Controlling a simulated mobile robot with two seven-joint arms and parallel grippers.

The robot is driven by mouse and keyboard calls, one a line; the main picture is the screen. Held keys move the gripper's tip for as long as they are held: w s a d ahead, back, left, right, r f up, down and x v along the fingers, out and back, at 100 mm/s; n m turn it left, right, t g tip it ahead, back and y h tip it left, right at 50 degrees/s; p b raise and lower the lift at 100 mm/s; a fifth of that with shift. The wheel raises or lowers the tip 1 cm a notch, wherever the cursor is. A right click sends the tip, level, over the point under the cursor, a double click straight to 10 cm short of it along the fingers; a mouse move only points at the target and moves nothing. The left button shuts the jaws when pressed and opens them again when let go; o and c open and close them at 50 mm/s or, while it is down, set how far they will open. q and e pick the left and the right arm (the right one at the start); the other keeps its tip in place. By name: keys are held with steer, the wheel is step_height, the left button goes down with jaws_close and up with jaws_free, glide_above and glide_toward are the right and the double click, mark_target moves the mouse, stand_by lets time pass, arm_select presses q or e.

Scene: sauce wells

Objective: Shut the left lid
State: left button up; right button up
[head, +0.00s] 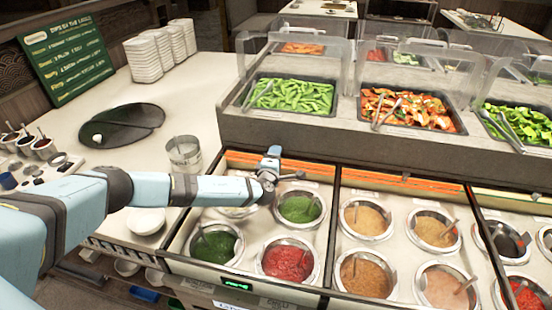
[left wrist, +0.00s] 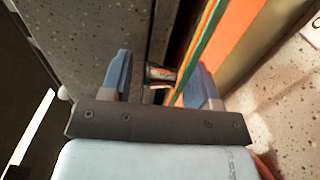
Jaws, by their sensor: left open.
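The left lid (head: 312,172) shows as a narrow orange and green edge along the back of the left sauce section; the wells in front of it are uncovered. In the left wrist view, its orange face and green stripe (left wrist: 237,42) run diagonally at the right. My left gripper (head: 271,154) is over the back of the left section, at the lid's edge. Its fingers (left wrist: 160,82) are apart, with a small dark cylindrical piece, perhaps a handle, showing between them. I cannot tell whether they touch it. My right gripper is not in view.
Green, red and brown sauces with ladles fill the left (head: 287,262) and middle sections. A raised counter with vegetable trays (head: 292,95) and clear guards stands behind. A glass (head: 185,153), black plates (head: 122,125) and stacked white dishes (head: 143,60) are at left.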

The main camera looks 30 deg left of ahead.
arm_select(q)
steer(key=shift+w, duration=0.25)
jaws_close()
steer(key=shift+s+r+p, duration=0.1)
steer(key=shift+s+p, duration=0.1)
steer(key=shift+p, duration=0.1)
steer(key=p+v, duration=1)
steer(key=v, duration=0.4)
